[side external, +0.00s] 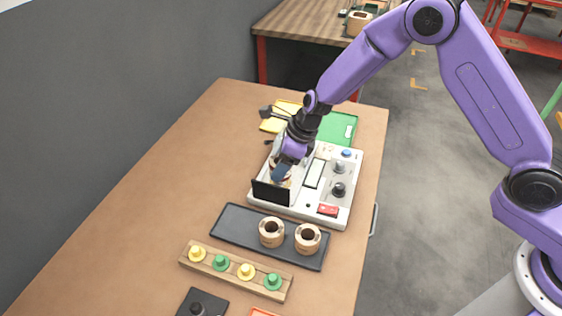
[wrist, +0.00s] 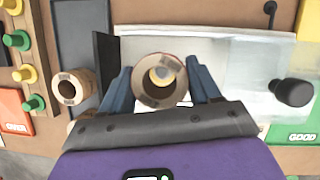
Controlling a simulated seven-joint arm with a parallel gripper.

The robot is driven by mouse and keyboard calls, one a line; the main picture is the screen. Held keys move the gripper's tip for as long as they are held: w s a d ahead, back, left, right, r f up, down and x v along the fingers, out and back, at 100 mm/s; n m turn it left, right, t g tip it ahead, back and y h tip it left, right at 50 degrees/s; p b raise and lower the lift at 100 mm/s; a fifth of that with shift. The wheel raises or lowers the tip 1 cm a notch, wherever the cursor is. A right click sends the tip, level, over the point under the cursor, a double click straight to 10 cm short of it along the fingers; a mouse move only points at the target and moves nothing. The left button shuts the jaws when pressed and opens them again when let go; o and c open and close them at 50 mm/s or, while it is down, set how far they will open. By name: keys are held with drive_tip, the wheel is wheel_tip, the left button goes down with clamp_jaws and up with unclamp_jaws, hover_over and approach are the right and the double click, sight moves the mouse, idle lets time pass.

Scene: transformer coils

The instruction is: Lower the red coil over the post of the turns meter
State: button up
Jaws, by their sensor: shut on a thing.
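My gripper (wrist: 160,82) is shut on a coil (wrist: 158,101), one blue finger on each side of it. The coil is tan with a reddish-brown rim, and I look into its bore from above. A pale yellowish round shape shows inside the bore; I cannot tell whether it is the post's top. The turns meter (side external: 328,203) is a white box with knobs, a red switch and an upright black panel (side external: 270,192). In the side view my gripper (side external: 279,172) is low over its left part, behind that panel. The coil's lower edge and the post are hidden there.
Two tan coils (side external: 271,233) (side external: 307,239) stand on a dark tray (side external: 235,228) in front of the meter. A wooden rack (side external: 233,270) holds yellow and green pegs. Green (side external: 338,128) and yellow trays lie behind the meter. The table's left side is clear.

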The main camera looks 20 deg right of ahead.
drive_tip(key=shift+f, duration=0.1)
drive_tip(key=shift+f, duration=1.4)
drive_tip(key=o, duration=1.4)
drive_tip(key=shift+r, duration=0.1)
drive_tip(key=shift+r, duration=3.7)
